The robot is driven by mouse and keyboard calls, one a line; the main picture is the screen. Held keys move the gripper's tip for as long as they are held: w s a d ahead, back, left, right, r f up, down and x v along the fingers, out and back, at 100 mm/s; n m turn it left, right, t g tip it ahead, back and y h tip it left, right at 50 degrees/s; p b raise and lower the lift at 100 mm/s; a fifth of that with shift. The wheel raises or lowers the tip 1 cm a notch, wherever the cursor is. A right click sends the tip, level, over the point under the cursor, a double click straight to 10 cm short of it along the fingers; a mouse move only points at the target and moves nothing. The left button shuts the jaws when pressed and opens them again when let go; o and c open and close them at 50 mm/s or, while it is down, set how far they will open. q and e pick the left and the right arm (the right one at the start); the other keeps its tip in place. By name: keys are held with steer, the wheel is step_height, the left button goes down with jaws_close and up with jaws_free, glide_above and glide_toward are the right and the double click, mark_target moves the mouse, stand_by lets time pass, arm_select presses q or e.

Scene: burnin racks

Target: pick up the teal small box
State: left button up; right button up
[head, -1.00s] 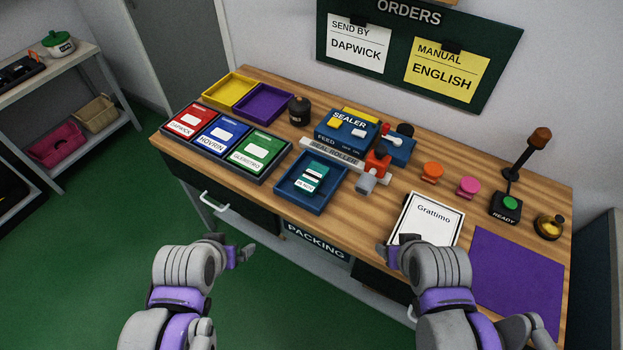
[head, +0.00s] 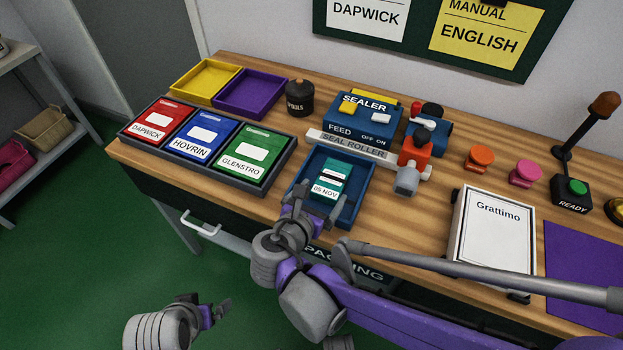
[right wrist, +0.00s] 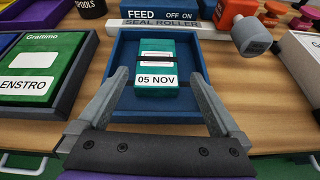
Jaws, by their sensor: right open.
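The teal small box (head: 330,179) lies in the blue tray (head: 350,212). It has a dark band and a white label reading "05 NOV". It also shows in the right wrist view (right wrist: 170,62), inside the blue tray (right wrist: 129,48). My right gripper (head: 318,205) is open and empty at the tray's front edge. In the right wrist view its two fingers (right wrist: 156,98) are spread on either side of the tray's near part, with the box ahead of them and between their lines. My left gripper (head: 208,310) is low at the bottom left, away from the table; its jaw opening is unclear.
Red, blue and green boxes stand in a dark rack (head: 262,192) left of the tray. The sealer (head: 362,118) and seal roller (head: 350,146) are just behind it. An orange and grey device (head: 412,160) stands to the right. A white Grattimo box (head: 493,230) lies farther right.

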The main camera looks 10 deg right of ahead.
mark_target(334, 175)
steer(key=shift+n, duration=0.4)
steer(key=x, duration=0.2)
steer(key=b+x, duration=0.1)
steer(key=x, duration=0.2)
steer(key=shift+w+a, duration=0.1)
steer(key=shift+w, duration=0.35)
steer(key=b+x, duration=0.1)
steer(key=x, duration=0.4)
steer(key=shift+f, duration=0.15)
steer(key=c, duration=1.3)
step_height(334, 175, up, 10)
steer(key=p, duration=0.2)
steer(key=shift+p, duration=0.4)
steer(key=shift+c, duration=0.2)
steer(key=shift+s, duration=0.1)
